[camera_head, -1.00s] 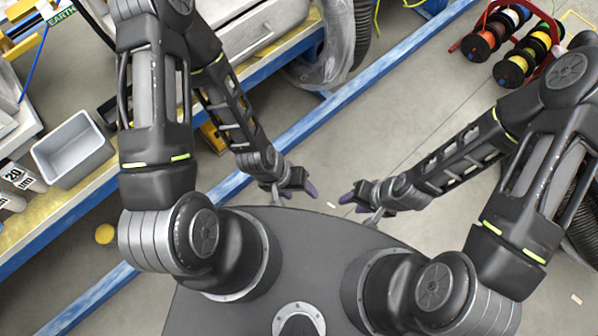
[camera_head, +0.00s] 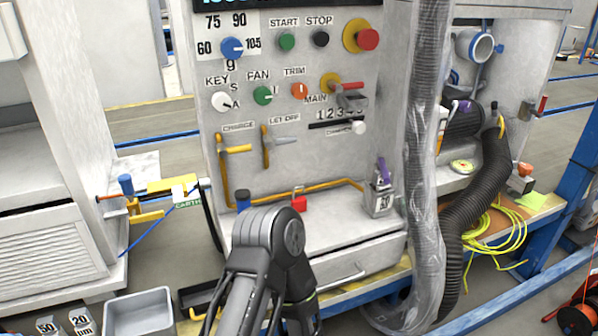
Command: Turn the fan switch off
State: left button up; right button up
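The fan switch (camera_head: 263,95) is a round green knob with a white mark, under the FAN label on the upright grey panel (camera_head: 350,215). It is in the middle of the head view, between the white KEY knob (camera_head: 221,101) and the orange TRIM knob (camera_head: 299,90). One of my arms rises at the bottom centre, below the panel, with its dark elbow nearest the switch and apart from it. Neither of my grippers shows in this view, so their state is hidden.
A large blue knob (camera_head: 232,47), a green START button (camera_head: 287,41) and a red button (camera_head: 367,39) sit above. Yellow levers (camera_head: 236,149) stick out below. A clear-wrapped hose (camera_head: 428,150) hangs at the right. A grey bin (camera_head: 139,313) stands at lower left.

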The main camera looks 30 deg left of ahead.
aim_at(263, 95)
jog(key=u, duration=1.35)
jog(key=l+z, duration=0.25)
jog(key=i+l+z, duration=0.25)
jog(key=l, duration=0.15)
jog(key=l+z, duration=0.25)
jog(key=i+l, duration=0.05)
jog(key=l, duration=0.05)
